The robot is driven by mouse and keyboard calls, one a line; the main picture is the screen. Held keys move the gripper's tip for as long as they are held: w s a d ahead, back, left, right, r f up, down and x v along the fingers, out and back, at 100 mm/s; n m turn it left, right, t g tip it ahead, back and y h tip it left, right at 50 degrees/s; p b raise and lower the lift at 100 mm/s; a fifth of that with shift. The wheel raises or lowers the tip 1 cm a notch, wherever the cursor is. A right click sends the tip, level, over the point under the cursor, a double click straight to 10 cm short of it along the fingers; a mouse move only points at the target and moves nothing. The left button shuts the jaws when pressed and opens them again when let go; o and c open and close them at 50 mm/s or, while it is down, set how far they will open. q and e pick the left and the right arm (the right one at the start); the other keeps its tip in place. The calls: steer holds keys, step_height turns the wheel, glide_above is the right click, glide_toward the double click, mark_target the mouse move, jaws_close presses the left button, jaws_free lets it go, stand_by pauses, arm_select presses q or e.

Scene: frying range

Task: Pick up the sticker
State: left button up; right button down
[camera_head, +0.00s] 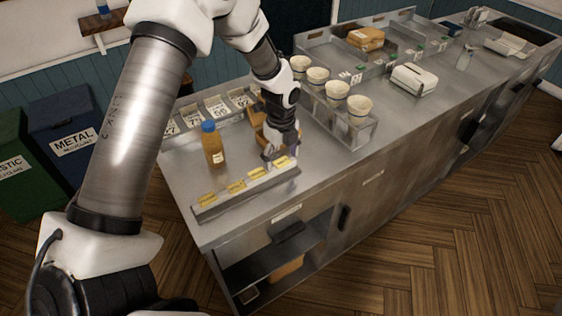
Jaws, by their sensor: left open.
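Several yellow stickers lie in a row on a low metal strip (222,207) along the counter's near-left edge. They are a sticker at the left end (208,199), one beside it (236,187), another further right (258,174) and one at the right end (281,163). My left gripper (275,153) is open, pointing down just above and behind the right-end sticker. I cannot tell whether its fingers touch the sticker or strip. My right gripper is out of view.
A brown bottle with a blue cap (212,145) stands left of my left gripper. Numbered cards (215,108) line the back. Paper cups (336,92) stand in a metal rack to the right. A white box (413,80) sits further right.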

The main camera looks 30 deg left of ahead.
arm_select(q)
steer(key=shift+w+f, duration=0.4)
steer(key=shift+w, duration=0.05)
steer(key=shift+s, duration=0.15)
steer(key=shift+s+r, duration=0.1)
steer(key=shift+c, duration=1.2)
steer(key=c, duration=0.5)
